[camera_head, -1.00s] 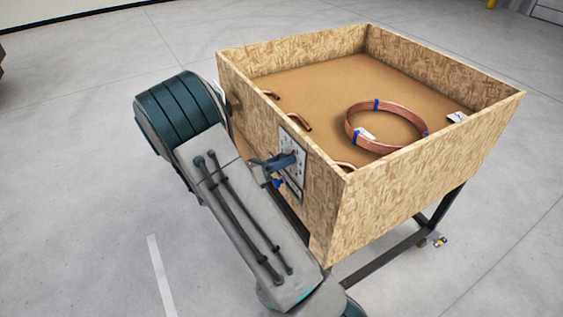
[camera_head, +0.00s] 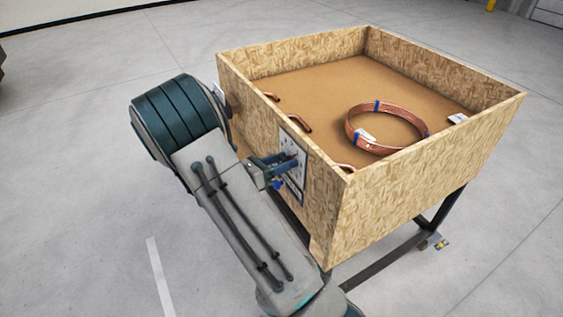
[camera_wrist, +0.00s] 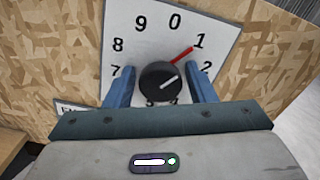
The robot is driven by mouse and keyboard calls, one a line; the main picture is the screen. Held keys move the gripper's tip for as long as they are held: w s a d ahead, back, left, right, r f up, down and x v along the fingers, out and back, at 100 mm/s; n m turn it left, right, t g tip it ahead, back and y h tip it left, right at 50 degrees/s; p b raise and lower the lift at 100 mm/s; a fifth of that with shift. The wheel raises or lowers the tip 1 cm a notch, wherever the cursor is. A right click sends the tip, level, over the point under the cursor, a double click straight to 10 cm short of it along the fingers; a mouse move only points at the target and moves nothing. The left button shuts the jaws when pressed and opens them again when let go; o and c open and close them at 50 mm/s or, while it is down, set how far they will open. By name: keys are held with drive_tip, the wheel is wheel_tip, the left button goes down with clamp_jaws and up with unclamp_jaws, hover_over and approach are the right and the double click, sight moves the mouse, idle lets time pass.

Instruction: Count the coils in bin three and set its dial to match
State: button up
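The bin (camera_head: 400,205) is an open chipboard box. One copper coil (camera_head: 385,109) with blue bands lies flat on its floor, and short curved copper pieces (camera_head: 298,122) show along the left wall, their lower parts hidden. The white dial plate (camera_head: 292,160) is on the bin's outer left side. In the wrist view the dial plate (camera_wrist: 120,25) shows 7, 8, 9, 0, 1 and 2. Its black knob (camera_wrist: 158,78) has a white mark slanting up right, and a red pointer (camera_wrist: 181,54) reaches toward 1. My gripper (camera_wrist: 161,70) is open, its blue fingers on either side of the knob.
The bin stands on a dark frame (camera_head: 380,258) with castors. White tags (camera_head: 457,118) show inside the bin. A partly covered label (camera_wrist: 68,106) sits below the dial plate. The grey floor around the bin is clear.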

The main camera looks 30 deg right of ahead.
drive_tip(key=shift+o, duration=0.2)
drive_tip(key=shift+a, duration=0.1)
drive_tip(key=a+b, duration=0.1)
drive_tip(key=a, duration=1.2)
drive_tip(key=shift+s+a, duration=0.25)
drive_tip(key=shift+a, duration=0.1)
drive_tip(key=s+d+r+m+g+y, duration=0.2)
drive_tip(key=s+d+m+g+y, duration=0.25)
drive_tip(key=s+m+y, duration=0.45)
drive_tip(key=s+a+r+m+t+y, duration=0.5)
drive_tip(key=s+m+y, duration=0.4)
drive_tip(key=m, duration=0.4)
drive_tip(key=shift+m+t, duration=0.3)
drive_tip(key=shift+t, duration=0.55)
